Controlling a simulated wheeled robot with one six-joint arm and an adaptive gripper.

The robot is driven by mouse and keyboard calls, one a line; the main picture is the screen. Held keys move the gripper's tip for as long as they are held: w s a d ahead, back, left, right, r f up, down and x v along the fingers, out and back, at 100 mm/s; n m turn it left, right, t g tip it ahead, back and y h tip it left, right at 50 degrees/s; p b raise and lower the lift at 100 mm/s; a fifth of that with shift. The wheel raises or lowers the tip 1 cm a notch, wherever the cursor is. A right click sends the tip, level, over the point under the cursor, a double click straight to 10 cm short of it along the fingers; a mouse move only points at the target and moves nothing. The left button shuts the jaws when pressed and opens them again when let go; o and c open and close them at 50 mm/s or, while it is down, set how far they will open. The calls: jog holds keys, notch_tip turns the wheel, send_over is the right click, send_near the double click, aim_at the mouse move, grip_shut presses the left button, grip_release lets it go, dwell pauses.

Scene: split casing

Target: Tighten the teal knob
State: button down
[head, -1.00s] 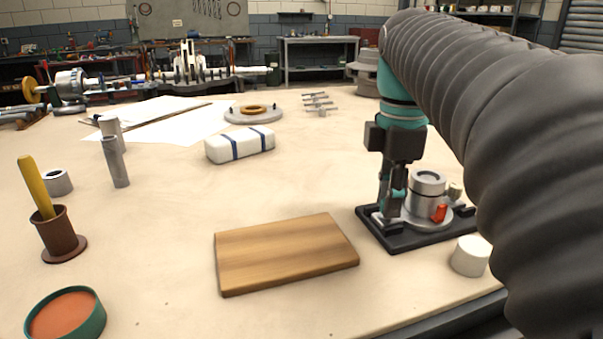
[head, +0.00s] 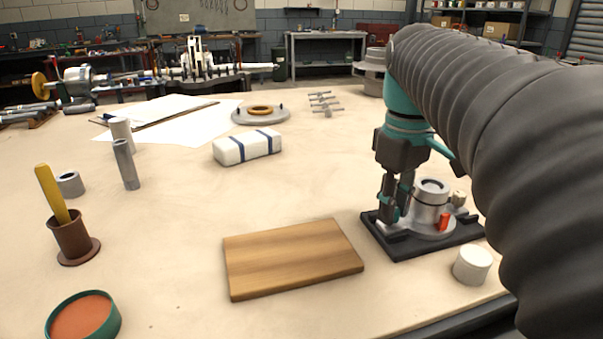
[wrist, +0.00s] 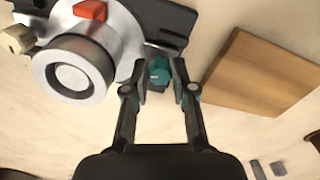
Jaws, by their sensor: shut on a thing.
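The teal knob (wrist: 159,68) shows in the wrist view at the edge of the casing, between my two fingers. My gripper (wrist: 161,82) is shut on it, one finger on each side. The casing (head: 431,207) is a silver cylinder on a round flange, with a red block (head: 444,222) and a beige knob (head: 458,198). It stands on a black base plate (head: 408,249).
A wooden board (head: 292,258) lies left of the base plate. A white cylinder (head: 473,265) stands close by at the front right. A white wrapped block (head: 247,147) lies farther back. A brown pot (head: 72,238) and a teal-rimmed dish (head: 84,318) stand at left.

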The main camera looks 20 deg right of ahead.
jog(key=m, duration=0.4)
jog(key=shift+m, duration=0.3)
jog(key=m, duration=0.4)
jog(key=shift+m, duration=0.3)
jog(key=m, duration=0.4)
jog(key=shift+m, duration=0.3)
jog(key=m, duration=0.4)
jog(key=shift+m, duration=0.4)
jog(key=c, duration=0.9)
grip_release()
jog(key=shift+m, duration=0.3)
jog(key=shift+c, duration=0.2)
